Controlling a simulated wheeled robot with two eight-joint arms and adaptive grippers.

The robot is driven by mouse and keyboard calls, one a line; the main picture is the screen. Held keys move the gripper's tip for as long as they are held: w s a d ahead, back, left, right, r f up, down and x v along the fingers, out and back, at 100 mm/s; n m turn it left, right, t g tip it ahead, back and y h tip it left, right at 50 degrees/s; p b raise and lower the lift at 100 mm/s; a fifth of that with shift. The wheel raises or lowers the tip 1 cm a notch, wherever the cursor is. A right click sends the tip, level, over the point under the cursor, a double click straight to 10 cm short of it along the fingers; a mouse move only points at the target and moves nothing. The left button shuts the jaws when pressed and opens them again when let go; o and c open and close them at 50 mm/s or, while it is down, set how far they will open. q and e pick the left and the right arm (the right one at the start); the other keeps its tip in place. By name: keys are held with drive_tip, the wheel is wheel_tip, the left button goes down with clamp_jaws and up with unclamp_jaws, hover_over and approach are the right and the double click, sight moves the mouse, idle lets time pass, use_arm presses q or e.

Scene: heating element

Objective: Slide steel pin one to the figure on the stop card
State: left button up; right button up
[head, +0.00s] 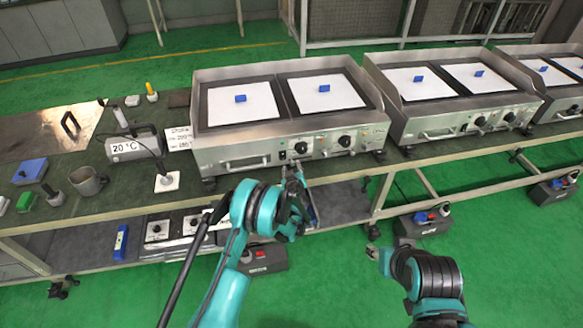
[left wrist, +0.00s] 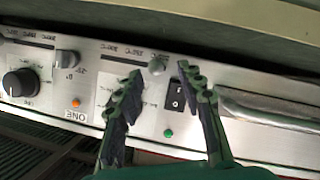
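The front panel (head: 310,148) of the nearest griddle has a row of printed temperature marks. In the left wrist view the panel looks upside down, with a ONE label (left wrist: 75,116). A round steel pin head (left wrist: 157,66) sits by the marks. My left gripper (left wrist: 163,78) is open, one finger on each side of the pin head, with visible gaps; contact is not seen. In the head view my left gripper (head: 292,172) is low in front of the panel. The white stop card (head: 179,138) stands left of the griddle; its small figures appear to read 200 and 180. My right gripper (head: 373,242) is away from the bench.
A black rocker switch (left wrist: 175,95), green lamp (left wrist: 168,132), black dial (left wrist: 20,82) and bar handle (left wrist: 270,108) are on the panel. A 20 °C meter (head: 133,147) and mug (head: 87,181) stand left. More griddles (head: 450,105) stand right.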

use_arm(q)
drive_tip(key=v, duration=1)
drive_tip(key=shift+s, duration=0.2)
drive_tip(key=shift+r, duration=0.15)
drive_tip(key=s+a+r+m+g, duration=0.1)
drive_tip(key=s+a+r+g, duration=0.1)
drive_tip(key=s+a+r, duration=0.5)
drive_tip(key=s+a+r+m+g, duration=0.15)
drive_tip(key=s+r, duration=0.25)
drive_tip(key=r, duration=0.7)
drive_tip(key=s+a+r+m+g+h, duration=0.1)
drive_tip(key=s+m, duration=0.1)
drive_tip(key=s, duration=1.1)
drive_tip(key=s+a+r+m+g+h, duration=0.1)
drive_tip(key=s+m+g, duration=0.1)
drive_tip(key=s, duration=1.1)
drive_tip(key=shift+a+r, duration=0.25)
drive_tip(key=shift+a, duration=0.15)
drive_tip(key=shift+w, duration=0.15)
